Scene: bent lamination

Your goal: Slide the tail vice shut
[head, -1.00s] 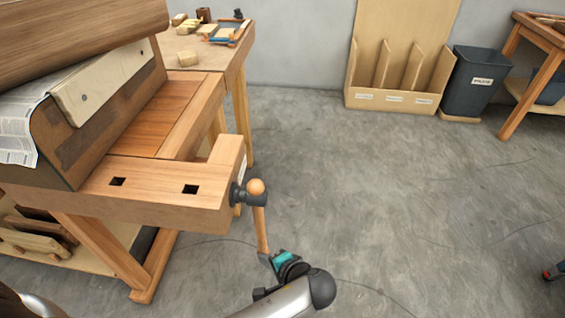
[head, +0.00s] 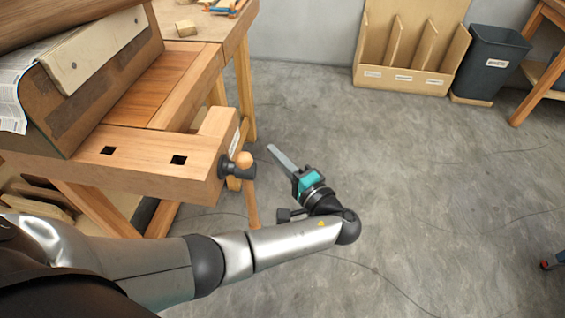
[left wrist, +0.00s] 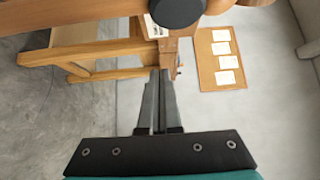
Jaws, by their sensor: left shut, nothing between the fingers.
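The tail vice's wooden jaw block (head: 215,135) is at the right end of the workbench (head: 130,165). A dark screw hub (head: 235,170) sticks out of its right face. A wooden handle (head: 252,205) with a round knob hangs through the hub, nearly upright, its lower end behind my left arm. My left gripper (head: 270,147) is shut and empty, right of the hub and apart from it in the picture, its long grey fingers pointing up-left. In the left wrist view the shut fingers (left wrist: 159,73) point toward the bench, below a dark round part (left wrist: 177,8).
A large curved wooden form (head: 75,95) stands on the bench. Open concrete floor (head: 400,180) lies to the right. A wooden rack (head: 400,75) and a dark bin (head: 487,65) stand at the back wall. A board with notes (left wrist: 220,58) shows in the left wrist view.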

